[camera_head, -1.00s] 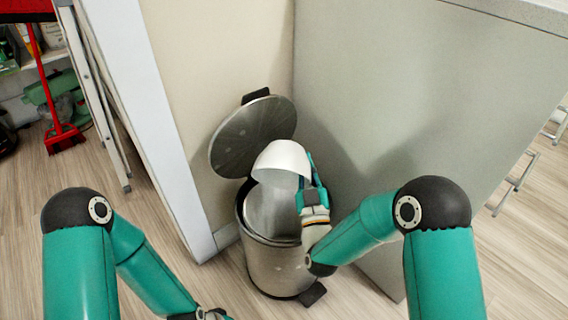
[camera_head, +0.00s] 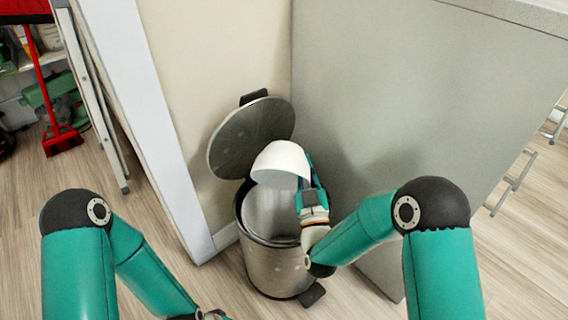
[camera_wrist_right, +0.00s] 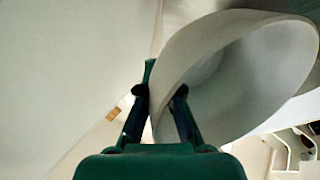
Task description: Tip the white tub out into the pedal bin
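The white tub (camera_head: 281,160) is tipped over above the pedal bin, its mouth turned downward. My right gripper (camera_head: 308,180) is shut on the tub's wall at its right side. In the right wrist view my right gripper (camera_wrist_right: 160,100) has one finger on each side of the tub's wall (camera_wrist_right: 205,35), and the part of the inside that shows looks empty. The steel pedal bin (camera_head: 270,268) stands on the floor with its round lid (camera_head: 240,140) raised behind the opening. The bin's bottom is hidden. My left gripper (camera_head: 208,315) is at the bottom edge, mostly cut off.
A grey cabinet side (camera_head: 400,120) stands close on the right of the bin, and a cream wall (camera_head: 215,60) is behind it. A white panel edge (camera_head: 150,130) is on the left. A red broom (camera_head: 62,138) and a folded ladder (camera_head: 95,95) stand further left.

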